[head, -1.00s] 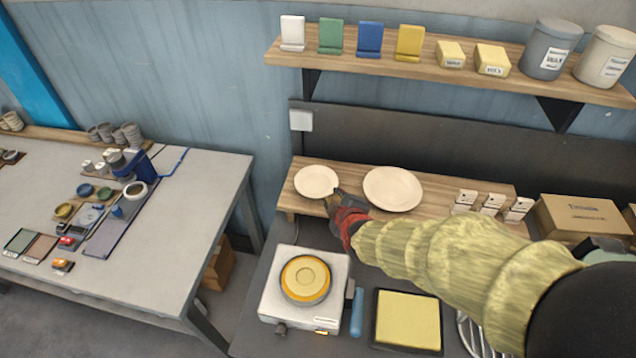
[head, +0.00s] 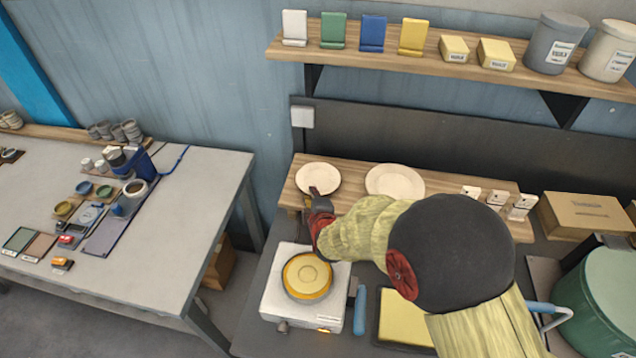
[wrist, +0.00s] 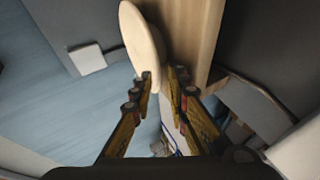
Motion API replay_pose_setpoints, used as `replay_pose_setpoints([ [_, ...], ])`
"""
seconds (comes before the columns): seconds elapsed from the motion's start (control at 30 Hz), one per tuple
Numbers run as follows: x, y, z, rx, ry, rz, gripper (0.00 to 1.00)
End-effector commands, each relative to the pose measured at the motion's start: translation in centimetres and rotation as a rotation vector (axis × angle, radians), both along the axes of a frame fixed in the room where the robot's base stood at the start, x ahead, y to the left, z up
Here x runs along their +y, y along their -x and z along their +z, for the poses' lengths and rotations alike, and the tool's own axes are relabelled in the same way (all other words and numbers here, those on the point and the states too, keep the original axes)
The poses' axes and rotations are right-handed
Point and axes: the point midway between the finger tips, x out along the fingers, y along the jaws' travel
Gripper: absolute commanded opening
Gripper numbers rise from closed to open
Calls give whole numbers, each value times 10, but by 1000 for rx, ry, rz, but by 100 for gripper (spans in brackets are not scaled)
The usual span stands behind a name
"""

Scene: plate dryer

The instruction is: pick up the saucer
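The saucer (head: 318,177) is the smaller, cream-white round plate at the left end of the wooden riser. My gripper (head: 315,192) is at its near edge in the head view, with the tips overlapping the rim. In the wrist view the saucer (wrist: 141,38) is seen nearly edge-on. Its near rim reaches between the two fingertips of my gripper (wrist: 164,80), which stand apart. The left fingertip overlaps the rim; I cannot tell whether it touches.
A larger plate (head: 395,181) lies to the right on the same wooden riser (head: 345,200). A hotplate (head: 275,300) with a yellow disc stands in front, below my arm. A wall shelf (head: 440,67) with blocks and canisters hangs above. A green pot (head: 600,300) is at far right.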

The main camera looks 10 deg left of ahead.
Motion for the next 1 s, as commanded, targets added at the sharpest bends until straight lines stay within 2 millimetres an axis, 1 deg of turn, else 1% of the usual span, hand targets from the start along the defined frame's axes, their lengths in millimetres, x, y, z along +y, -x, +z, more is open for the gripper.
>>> replay_pose_setpoints([
  [0.1,2,-5,-2,0,0,0,16],
  [0.3,2,-5,-2,0,0,0,16],
  [0.6,2,-4,-2,0,-1,0,0],
  [1.0,2,-4,-2,0,-1,0,0],
])
